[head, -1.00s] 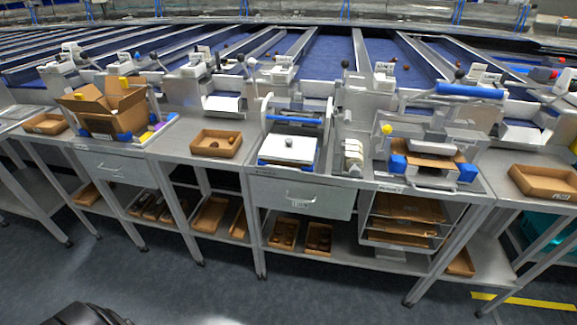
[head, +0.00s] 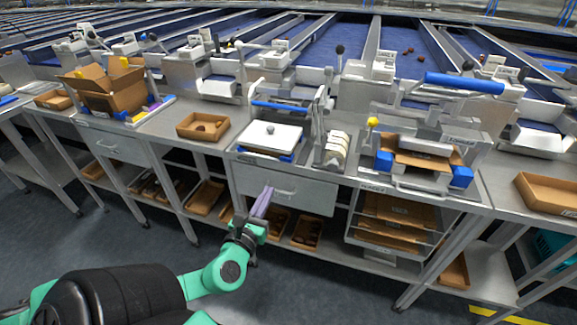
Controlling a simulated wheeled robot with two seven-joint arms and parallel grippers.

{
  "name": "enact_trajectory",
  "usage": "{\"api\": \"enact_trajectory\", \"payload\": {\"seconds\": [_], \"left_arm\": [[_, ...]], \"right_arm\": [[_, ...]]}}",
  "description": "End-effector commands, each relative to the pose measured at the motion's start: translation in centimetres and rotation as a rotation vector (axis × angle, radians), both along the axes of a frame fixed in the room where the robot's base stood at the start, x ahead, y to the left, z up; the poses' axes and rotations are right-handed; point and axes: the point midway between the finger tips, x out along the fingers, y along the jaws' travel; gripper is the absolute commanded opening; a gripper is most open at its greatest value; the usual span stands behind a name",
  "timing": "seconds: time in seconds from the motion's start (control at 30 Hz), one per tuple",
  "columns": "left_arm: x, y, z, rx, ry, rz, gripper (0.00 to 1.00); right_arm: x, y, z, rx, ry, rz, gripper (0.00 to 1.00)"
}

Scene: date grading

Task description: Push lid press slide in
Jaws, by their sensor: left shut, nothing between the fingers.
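The lid press stands on the right part of the bench. Its blue handle bar (head: 464,83) is raised at the top. Its slide (head: 421,164) carries a brown cardboard piece (head: 428,147) between two blue blocks (head: 461,177). My left gripper (head: 266,193) is shut and empty, in front of the drawer (head: 285,190) below the bench top, well to the left of the press. My right gripper is not in view.
A white weighing plate (head: 270,136) sits left of the press, with a tape dispenser (head: 335,148) between them. Cardboard trays (head: 203,126) and an open box (head: 112,98) stand further left. Flat cardboard (head: 398,210) fills the shelf under the press.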

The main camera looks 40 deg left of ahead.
Motion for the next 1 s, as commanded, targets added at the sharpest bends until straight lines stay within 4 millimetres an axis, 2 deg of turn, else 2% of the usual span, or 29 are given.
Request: {"api": "enact_trajectory", "payload": {"seconds": [0.13,0.4,0.5,0.67,1.0], "left_arm": [[3.2,1.1,0.4,0.000,-0.006,0.001,0.00],[8.7,3.1,0.3,-0.004,-0.004,0.002,0.00],[10.2,3.6,0.2,-0.005,-0.002,0.003,0.00],[11.3,4.0,0.0,-0.006,0.000,0.002,0.00],[11.6,4.1,-0.1,-0.007,0.001,0.002,0.00]], "right_arm": [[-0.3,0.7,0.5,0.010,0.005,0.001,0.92],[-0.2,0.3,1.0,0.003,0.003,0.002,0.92],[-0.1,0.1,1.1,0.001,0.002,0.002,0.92],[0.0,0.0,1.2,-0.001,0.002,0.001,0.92],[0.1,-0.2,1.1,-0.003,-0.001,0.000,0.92]]}}
